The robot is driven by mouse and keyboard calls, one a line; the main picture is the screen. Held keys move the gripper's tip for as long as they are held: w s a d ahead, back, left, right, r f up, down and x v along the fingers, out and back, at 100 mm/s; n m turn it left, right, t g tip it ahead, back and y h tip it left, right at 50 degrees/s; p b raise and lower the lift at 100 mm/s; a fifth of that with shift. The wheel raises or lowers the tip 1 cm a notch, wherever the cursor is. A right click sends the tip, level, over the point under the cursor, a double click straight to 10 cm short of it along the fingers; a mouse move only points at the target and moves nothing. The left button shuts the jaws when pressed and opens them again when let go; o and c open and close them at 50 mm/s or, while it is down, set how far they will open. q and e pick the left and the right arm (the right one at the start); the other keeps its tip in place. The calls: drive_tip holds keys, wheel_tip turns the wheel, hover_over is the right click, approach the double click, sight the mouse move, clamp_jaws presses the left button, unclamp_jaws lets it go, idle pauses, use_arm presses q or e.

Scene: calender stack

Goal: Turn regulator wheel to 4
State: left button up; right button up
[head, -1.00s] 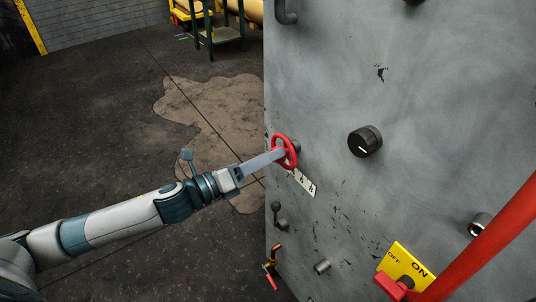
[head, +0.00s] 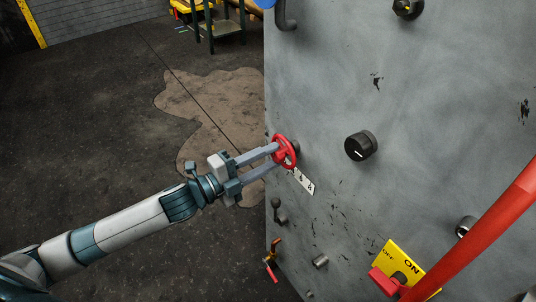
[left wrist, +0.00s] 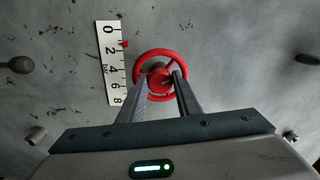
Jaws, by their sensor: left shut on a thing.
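The red regulator wheel (head: 284,151) sits on the grey panel near its left edge. In the left wrist view the wheel (left wrist: 161,75) has a round rim and spokes. A white scale (left wrist: 112,63) marked 0 to 8 is beside it, with a small red pointer (left wrist: 124,44) close to the 2. My left gripper (head: 276,158) reaches the wheel from the left. Its two fingers (left wrist: 161,78) stand apart, with their tips at the wheel's hub and spokes, shut on the wheel. The exact contact is partly hidden. My right gripper is not in view.
A black knob (head: 361,145) is right of the wheel. Below are a small lever (head: 271,258), a metal stub (head: 320,261) and a yellow ON/OFF plate (head: 410,258) with a red handle. A thick red bar (head: 478,238) crosses the lower right. The floor left of the panel is open.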

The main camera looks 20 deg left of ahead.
use_arm(q)
drive_tip(key=n+p, duration=0.2)
drive_tip(key=n, duration=0.4)
drive_tip(key=shift+n, duration=0.3)
drive_tip(key=n+p, duration=0.2)
drive_tip(key=n, duration=0.3)
drive_tip(key=n+p, duration=0.1)
drive_tip(key=n, duration=0.5)
drive_tip(key=shift+s+d+f+n+p, duration=0.1)
drive_tip(key=shift+s+d+n+p, duration=0.05)
drive_tip(key=shift+n+p, duration=0.2)
drive_tip(key=n+p, duration=0.1)
drive_tip(key=n, duration=0.4)
drive_tip(key=shift+n, duration=0.25)
drive_tip(key=n, duration=0.6)
drive_tip(key=shift+s+d, duration=0.1)
drive_tip(key=shift+d, duration=0.05)
drive_tip(key=n, duration=0.6)
drive_tip(key=shift+n, duration=0.3)
drive_tip(key=n, duration=0.6)
drive_tip(key=shift+r+p, duration=0.2)
drive_tip(key=shift+p, duration=0.15)
drive_tip(key=n, duration=0.6)
drive_tip(key=shift+r+n, duration=0.1)
drive_tip(key=shift+n, duration=0.2)
